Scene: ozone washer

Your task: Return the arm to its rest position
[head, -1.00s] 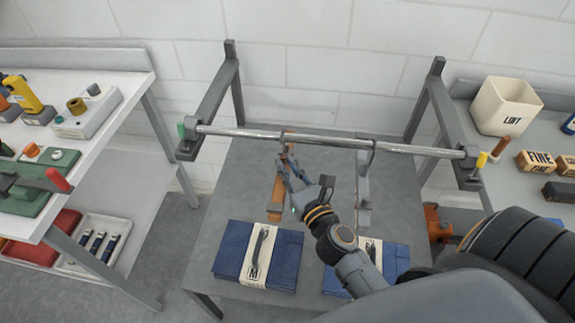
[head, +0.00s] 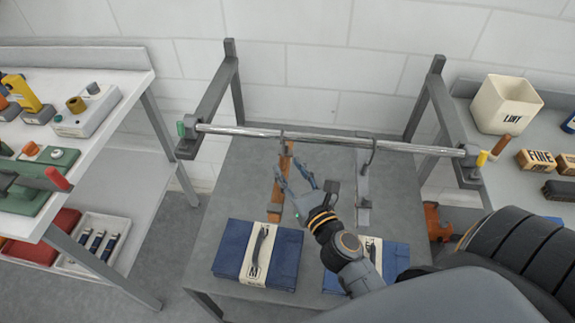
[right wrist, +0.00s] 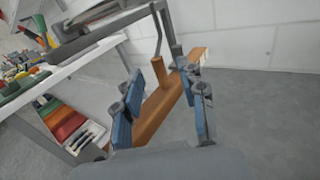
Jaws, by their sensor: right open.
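My right gripper (head: 292,175) is open in the head view, just in front of and to the right of an orange-brown hanger (head: 277,201). The hanger hangs by a hook from the metal rail (head: 330,140). In the right wrist view the open blue-padded fingers (right wrist: 163,100) stand on either side of the hanger (right wrist: 158,118) in the picture, with nothing seen clamped between them. A grey hanger (head: 363,190) hangs to the right on the same rail. My left gripper is not in view.
A folded blue cloth with a label band (head: 229,245) lies on the grey table (head: 205,285), and another is partly hidden by my right arm. A white shelf (head: 125,100) with tools stands left. A bin marked LINT (head: 505,108) stands right.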

